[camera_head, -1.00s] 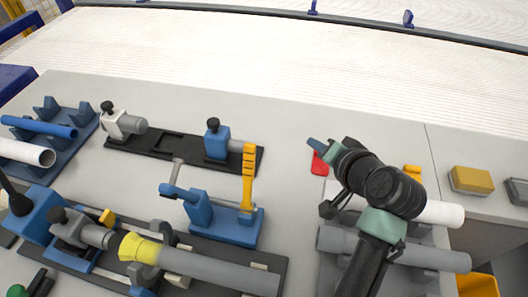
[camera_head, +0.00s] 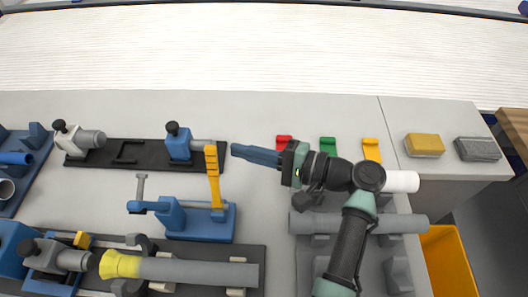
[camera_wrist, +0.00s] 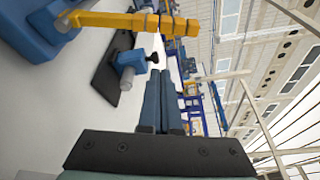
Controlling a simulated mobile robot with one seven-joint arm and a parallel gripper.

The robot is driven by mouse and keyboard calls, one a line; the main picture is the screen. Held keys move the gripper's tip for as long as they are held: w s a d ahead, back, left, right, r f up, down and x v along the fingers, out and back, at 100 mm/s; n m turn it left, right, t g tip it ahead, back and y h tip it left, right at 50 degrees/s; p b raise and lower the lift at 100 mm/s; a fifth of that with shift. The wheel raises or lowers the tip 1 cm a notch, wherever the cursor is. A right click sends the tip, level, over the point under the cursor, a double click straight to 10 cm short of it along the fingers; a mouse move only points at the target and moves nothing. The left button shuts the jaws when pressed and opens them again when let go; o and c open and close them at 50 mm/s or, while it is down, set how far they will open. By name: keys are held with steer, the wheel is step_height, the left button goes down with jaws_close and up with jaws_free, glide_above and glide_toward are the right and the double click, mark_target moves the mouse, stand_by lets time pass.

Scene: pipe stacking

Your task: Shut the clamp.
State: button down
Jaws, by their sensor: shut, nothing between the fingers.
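The clamp is a blue toggle clamp (camera_head: 200,225) on the table, with a yellow handle (camera_head: 214,180) standing upright at its right side. A blue clamp arm with a grey spindle (camera_head: 140,187) sticks out to the left. My gripper (camera_head: 235,150) is shut and empty, its blue fingers pointing left, just right of the handle's top and apart from it in the picture. In the wrist view the shut fingers (camera_wrist: 160,78) show in the middle. The yellow handle (camera_wrist: 115,20) crosses the upper left there, with part of the blue clamp body (camera_wrist: 35,25) beside it.
A black plate (camera_head: 125,152) with two small fixtures lies behind the clamp. A grey pipe with a yellow collar (camera_head: 120,265) lies in front. Bare table lies between clamp and rack.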

mark_target(215, 181)
steer(key=shift+s+a+r+p, duration=0.25)
steer(key=shift+s+a+p, duration=0.2)
steer(key=shift+s+a, duration=0.3)
steer(key=shift+s+a+r+p, duration=0.2)
steer(key=shift+s+a+p, duration=0.35)
steer(key=shift+a, duration=0.3)
steer(key=shift+s+a, duration=0.15)
